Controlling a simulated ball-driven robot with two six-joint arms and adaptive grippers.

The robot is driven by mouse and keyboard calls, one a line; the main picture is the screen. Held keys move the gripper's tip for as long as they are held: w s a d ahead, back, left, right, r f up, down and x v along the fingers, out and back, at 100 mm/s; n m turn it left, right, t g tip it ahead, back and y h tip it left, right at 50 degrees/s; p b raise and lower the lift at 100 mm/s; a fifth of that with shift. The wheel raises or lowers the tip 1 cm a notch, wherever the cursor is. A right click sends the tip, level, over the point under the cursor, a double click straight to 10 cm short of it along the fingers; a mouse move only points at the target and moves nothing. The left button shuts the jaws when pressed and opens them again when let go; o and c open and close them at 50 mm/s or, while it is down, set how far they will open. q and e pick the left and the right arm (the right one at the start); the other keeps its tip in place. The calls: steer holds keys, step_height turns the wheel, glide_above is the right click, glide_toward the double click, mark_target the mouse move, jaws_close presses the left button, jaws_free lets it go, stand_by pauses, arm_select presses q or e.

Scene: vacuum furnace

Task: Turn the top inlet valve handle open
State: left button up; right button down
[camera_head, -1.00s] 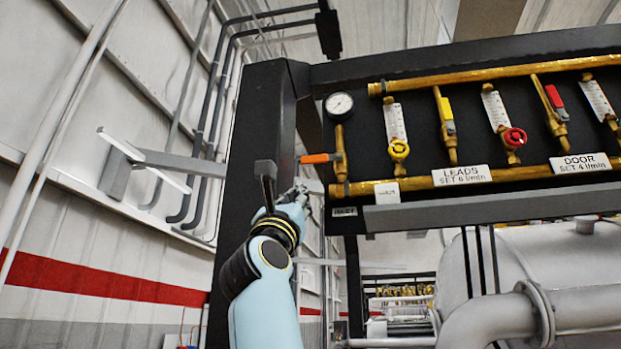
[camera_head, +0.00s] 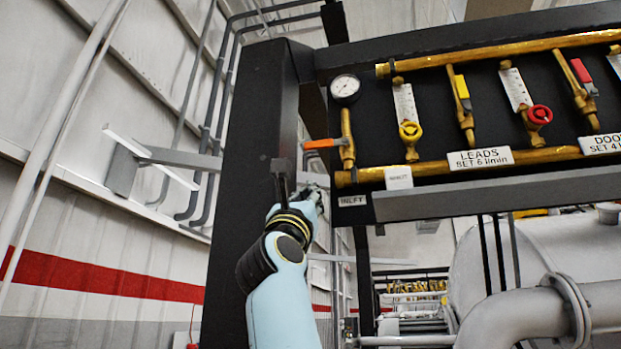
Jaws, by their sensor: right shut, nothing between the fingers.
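The inlet valve's orange handle (camera_head: 319,143) sticks out level to the left from a vertical brass pipe (camera_head: 347,142) under a round gauge (camera_head: 345,88). The handle lies across the pipe's line. The plate marked INLET (camera_head: 352,201) is below on the frame. My right gripper (camera_head: 314,190) is shut and empty, a short way below the handle and apart from it. Its fingers are small and partly hidden behind my light-blue wrist. My left gripper is not in view.
A black post (camera_head: 246,200) stands left of and behind my right arm. A grey ledge (camera_head: 480,192) runs under the panel. Other valves with yellow (camera_head: 461,87) and red (camera_head: 580,70) handles are to the right.

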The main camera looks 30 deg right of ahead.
mark_target(326, 144)
steer(key=s+a+r+p+x, duration=0.1)
steer(key=r+p+x, duration=0.1)
steer(key=p+x, duration=0.4)
steer(key=x, duration=0.5)
steer(key=shift+r, duration=0.25)
